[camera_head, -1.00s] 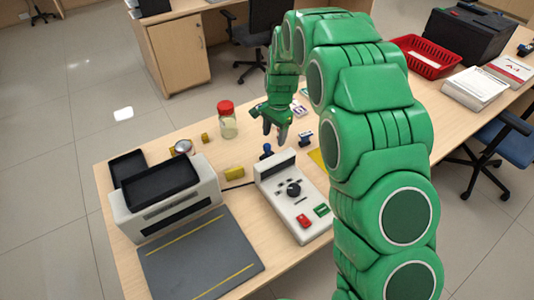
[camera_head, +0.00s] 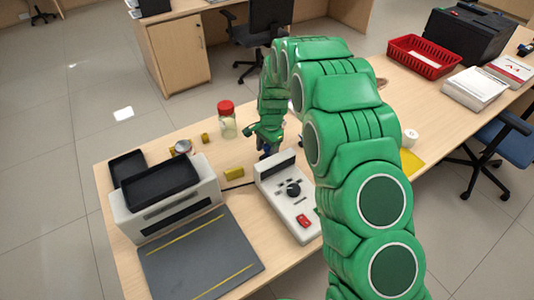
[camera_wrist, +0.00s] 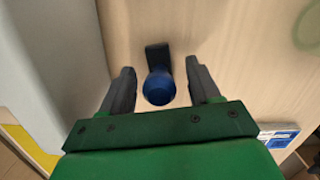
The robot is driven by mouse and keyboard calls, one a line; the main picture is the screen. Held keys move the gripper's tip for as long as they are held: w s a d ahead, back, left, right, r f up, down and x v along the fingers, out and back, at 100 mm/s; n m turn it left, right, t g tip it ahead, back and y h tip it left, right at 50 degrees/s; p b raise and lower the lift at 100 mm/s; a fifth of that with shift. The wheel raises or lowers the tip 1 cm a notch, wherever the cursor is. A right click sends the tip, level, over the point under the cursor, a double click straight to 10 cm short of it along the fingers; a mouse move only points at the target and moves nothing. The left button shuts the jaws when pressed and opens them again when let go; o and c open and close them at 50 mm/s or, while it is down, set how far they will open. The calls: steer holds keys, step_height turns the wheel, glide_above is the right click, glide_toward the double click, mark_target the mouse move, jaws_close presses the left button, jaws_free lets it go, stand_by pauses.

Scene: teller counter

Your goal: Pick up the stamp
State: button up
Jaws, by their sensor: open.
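The stamp has a round blue handle (camera_wrist: 159,86) and a dark base (camera_wrist: 157,56). In the wrist view it stands on the light wooden counter between my two fingers, with a gap on each side. My gripper (camera_wrist: 160,78) is open around the handle and does not visibly touch it. In the head view my gripper (camera_head: 266,146) is low over the counter, just behind the white console (camera_head: 285,205). There the stamp is mostly hidden by the gripper.
The white console stands close in front of the gripper. A white machine (camera_head: 130,222) and grey mat (camera_head: 200,265) are farther left. A red basket (camera_head: 425,70) is at right.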

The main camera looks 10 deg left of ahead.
steer(key=shift+s+f, duration=0.15)
steer(key=shift+f, duration=0.55)
steer(key=c, duration=1.1)
steer(key=shift+c, duration=0.2)
